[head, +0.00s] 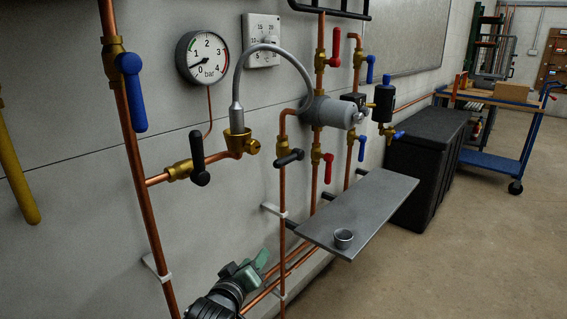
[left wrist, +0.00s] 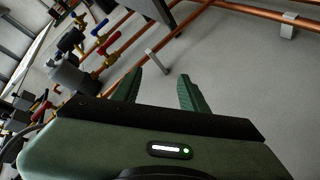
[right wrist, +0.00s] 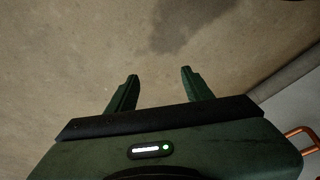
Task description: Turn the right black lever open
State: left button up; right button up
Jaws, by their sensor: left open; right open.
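In the head view two black levers show. The right black lever (head: 289,158) sits on a brass valve on a vertical copper pipe, its handle sideways, across the pipe. My left gripper (head: 248,264) is below both levers, near the lower pipes, apart from the right black lever. It is open and empty; its green fingers also show in the left wrist view (left wrist: 161,77). My right gripper (right wrist: 159,75) shows only in the right wrist view, open and empty above the floor.
A grey shelf (head: 370,205) with a small metal cup (head: 343,239) juts out right of the valve. A blue lever (head: 132,92), red levers (head: 328,168) and a grey hose (head: 270,47) are nearby. A black chest (head: 425,165) stands further back. The floor at right is clear.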

aim_at(284, 162)
notch_tip(284, 162, down, 4)
jog(key=f, duration=0.1)
pick_arm(q)
jog(key=w+d+r+t+h, duration=0.1)
jog(key=w+d+r, duration=0.1)
jog(key=w+r, duration=0.3)
jog(key=w+d+r+n+t+h, duration=0.1)
jog(key=w+r+t, duration=0.1)
jog(key=w+r, duration=0.3)
jog(key=w+d+r+n+t+h+b, duration=0.1)
jog(key=w+d+r, duration=0.1)
jog(key=w+r, duration=0.4)
jog(key=shift+d+r+t, duration=0.15)
jog(key=shift+r, duration=0.7)
jog(key=shift+d+r+t, duration=0.15)
jog(key=shift+r, duration=0.65)
jog(key=shift+w+d+r, duration=0.15)
jog(key=shift+w+d, duration=0.05)
jog(key=shift+w, duration=0.5)
pick_arm(e)
jog(key=shift+r, duration=2.4)
pick_arm(q)
grip_shut()
